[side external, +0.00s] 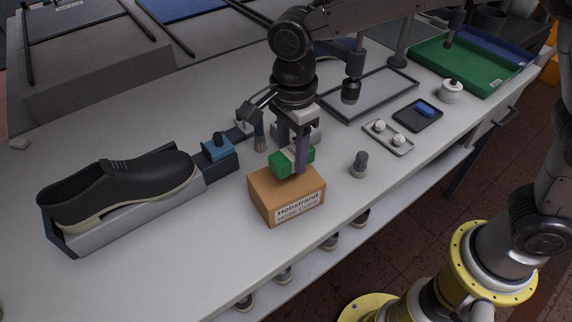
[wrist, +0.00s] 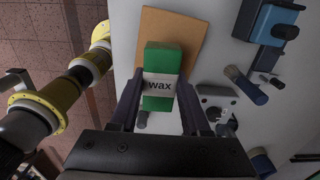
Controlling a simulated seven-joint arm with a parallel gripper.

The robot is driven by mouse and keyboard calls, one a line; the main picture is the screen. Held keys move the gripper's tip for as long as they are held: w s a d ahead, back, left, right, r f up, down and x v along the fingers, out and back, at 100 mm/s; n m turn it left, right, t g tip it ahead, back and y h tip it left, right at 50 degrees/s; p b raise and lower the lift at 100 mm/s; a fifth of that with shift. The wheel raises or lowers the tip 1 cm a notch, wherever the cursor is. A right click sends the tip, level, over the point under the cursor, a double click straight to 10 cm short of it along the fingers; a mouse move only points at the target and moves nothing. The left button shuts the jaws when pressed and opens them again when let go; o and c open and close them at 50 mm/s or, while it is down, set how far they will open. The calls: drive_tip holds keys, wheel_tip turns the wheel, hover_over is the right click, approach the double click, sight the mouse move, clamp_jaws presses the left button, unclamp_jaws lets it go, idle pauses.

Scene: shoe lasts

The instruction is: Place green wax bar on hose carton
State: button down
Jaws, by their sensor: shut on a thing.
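The green wax bar (side external: 281,164) has a white label reading "wax", which shows in the wrist view (wrist: 161,86). My gripper (side external: 294,163) is shut on the bar, with one finger on each side of it. The hose carton (side external: 287,198) is a brown box with a printed label, standing on the bench; it also shows in the wrist view (wrist: 172,26). The bar is over the carton's top. I cannot tell whether its underside touches the carton.
A black shoe (side external: 120,185) sits on a grey stand at the left. A grey peg (side external: 359,164) stands right of the carton. A small tray with white knobs (side external: 388,138) and a dark tray with a blue block (side external: 425,109) lie farther right. The bench front before the carton is clear.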

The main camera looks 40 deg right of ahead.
sight(286, 179)
drive_tip(key=f, duration=0.2)
drive_tip(key=w+f, duration=0.1)
drive_tip(key=shift+a+f, duration=0.25)
drive_tip(key=shift+a, duration=0.05)
drive_tip(key=shift+f, duration=0.45)
drive_tip(key=shift+f, duration=0.15)
drive_tip(key=shift+c, duration=1.8)
unclamp_jaws()
wheel_tip(286, 179, up, 12)
drive_tip(key=shift+r, duration=0.2)
